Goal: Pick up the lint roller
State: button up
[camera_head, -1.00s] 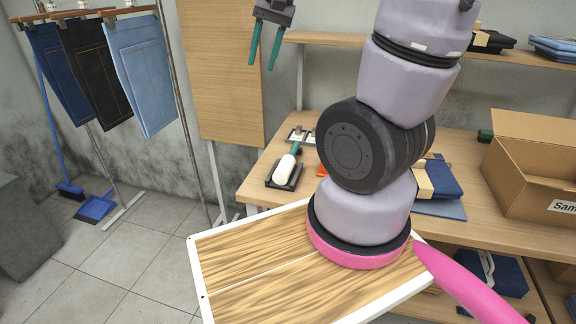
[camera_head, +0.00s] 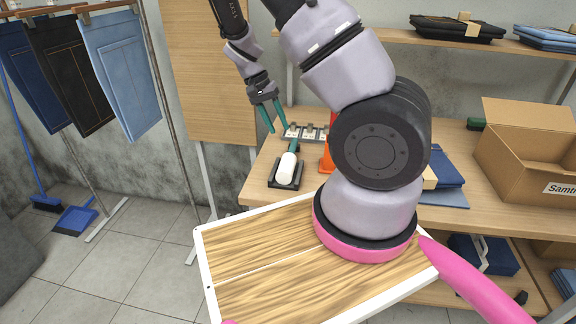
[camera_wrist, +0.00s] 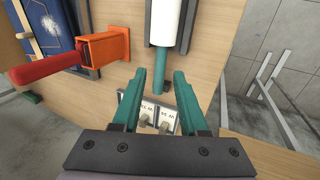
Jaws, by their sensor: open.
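The lint roller (camera_head: 287,166) has a white roll and a teal handle. It lies on a dark tray (camera_head: 274,183) near the left end of the wooden workbench. In the wrist view the white roll (camera_wrist: 168,22) is at the top, and its teal handle (camera_wrist: 163,80) points down between my fingers. My gripper (camera_head: 271,120) is open, with two teal fingers, above the bench just behind the lint roller. In the wrist view my gripper (camera_wrist: 166,80) has a fingertip on each side of the handle. I cannot tell whether they touch it.
A metal fitting with knobs (camera_head: 304,133) sits behind the roller. An orange holder (camera_wrist: 105,47) with a red handle (camera_wrist: 48,68) stands beside it. A cardboard box (camera_head: 530,150) and folded blue clothes (camera_head: 445,170) are farther right. The bench edge lies close to the roller.

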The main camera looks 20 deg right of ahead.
aim_at(290, 158)
jog(key=shift+a+x, duration=0.15)
jog(key=shift+x, duration=2.4)
jog(key=shift+a+x, duration=0.1)
jog(key=shift+x, duration=2.4)
jog(key=shift+s, duration=0.15)
grip_shut()
